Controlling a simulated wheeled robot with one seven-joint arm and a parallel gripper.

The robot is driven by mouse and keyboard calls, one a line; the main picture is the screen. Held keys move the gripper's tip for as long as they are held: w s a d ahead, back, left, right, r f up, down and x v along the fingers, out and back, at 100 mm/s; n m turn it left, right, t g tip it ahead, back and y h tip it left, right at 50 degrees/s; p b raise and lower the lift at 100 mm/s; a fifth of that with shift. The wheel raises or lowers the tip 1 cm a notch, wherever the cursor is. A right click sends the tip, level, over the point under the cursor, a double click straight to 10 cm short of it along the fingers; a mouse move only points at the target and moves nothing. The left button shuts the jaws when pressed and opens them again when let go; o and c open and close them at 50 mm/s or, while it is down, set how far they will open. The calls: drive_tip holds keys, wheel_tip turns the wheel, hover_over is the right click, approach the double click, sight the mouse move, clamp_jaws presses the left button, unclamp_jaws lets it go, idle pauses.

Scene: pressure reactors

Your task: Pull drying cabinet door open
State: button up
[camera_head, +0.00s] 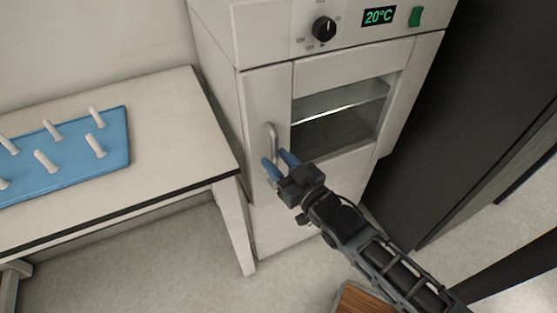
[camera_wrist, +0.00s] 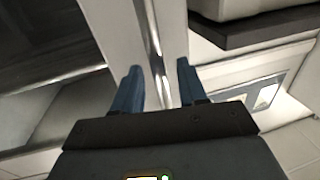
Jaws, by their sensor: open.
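The drying cabinet (camera_head: 262,105) is a pale upright cabinet. Its door (camera_head: 281,95) has a glass window (camera_head: 340,115) and looks shut. A vertical metal handle (camera_head: 272,146) is on the left side of the door. My gripper (camera_head: 278,160) is open, with its blue fingertips at the handle's lower part. In the wrist view, the handle (camera_wrist: 156,55) runs between the two blue fingers of my gripper (camera_wrist: 160,85), with a gap on both sides. I cannot tell whether either finger touches it.
A white table (camera_head: 175,100) with a blue pegged mat (camera_head: 75,165) stands left of the cabinet. A dark tall unit (camera_head: 455,120) stands to the right. The cabinet top carries a black knob (camera_head: 324,29), a 20°C display (camera_head: 379,16) and a green switch (camera_head: 415,16). Floor (camera_head: 190,250) shows in front.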

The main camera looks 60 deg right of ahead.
clamp_jaws()
idle(0.4)
idle(0.4)
